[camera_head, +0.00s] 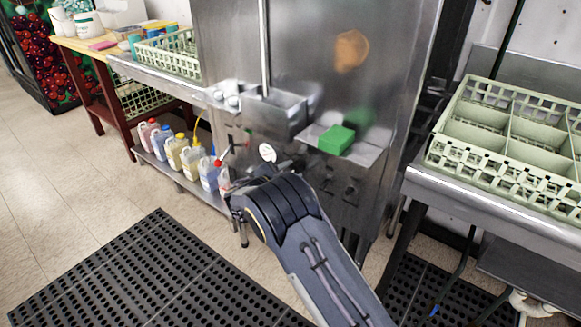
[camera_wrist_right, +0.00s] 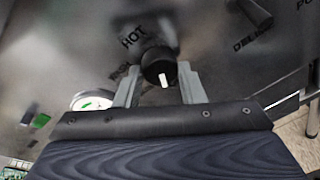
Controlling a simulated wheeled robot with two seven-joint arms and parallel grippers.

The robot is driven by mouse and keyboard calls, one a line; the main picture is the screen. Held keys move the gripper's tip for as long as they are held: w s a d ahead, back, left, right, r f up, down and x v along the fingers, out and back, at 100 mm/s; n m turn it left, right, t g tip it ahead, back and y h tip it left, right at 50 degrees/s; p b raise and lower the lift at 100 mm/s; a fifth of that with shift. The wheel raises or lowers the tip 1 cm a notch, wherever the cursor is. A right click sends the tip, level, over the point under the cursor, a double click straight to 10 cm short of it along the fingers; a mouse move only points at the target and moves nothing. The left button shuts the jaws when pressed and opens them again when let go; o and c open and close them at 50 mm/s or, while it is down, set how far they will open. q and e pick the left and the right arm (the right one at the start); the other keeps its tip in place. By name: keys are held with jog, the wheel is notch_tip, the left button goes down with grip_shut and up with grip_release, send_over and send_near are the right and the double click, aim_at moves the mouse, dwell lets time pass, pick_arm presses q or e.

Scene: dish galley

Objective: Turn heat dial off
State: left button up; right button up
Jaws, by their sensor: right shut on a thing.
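The heat dial (camera_wrist_right: 152,60) is a round black knob with a white mark, on the steel machine's front panel under the word HOT. In the right wrist view my right gripper (camera_wrist_right: 160,74) has one finger on each side of the dial and is shut on it. The white mark shows between the fingers, toward the lower side of the knob. In the head view my right arm (camera_head: 300,225) reaches up to the panel and hides the dial. My left gripper is not in view.
A white round gauge (camera_head: 267,152) sits close beside my right wrist. A second black knob (camera_wrist_right: 255,12) is at upper right in the wrist view. A shelf with a green block (camera_head: 337,139) juts out above. Several jugs (camera_head: 191,158) stand at left; a rack (camera_head: 480,165) is at right.

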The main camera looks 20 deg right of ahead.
jog(key=n+p, duration=0.2)
jog(key=n, duration=0.2)
jog(key=shift+f+g+h, duration=0.15)
jog(key=shift+g+h, duration=0.25)
jog(key=shift+n, duration=0.3)
jog(key=o, duration=1)
jog(key=shift+v, duration=3.95)
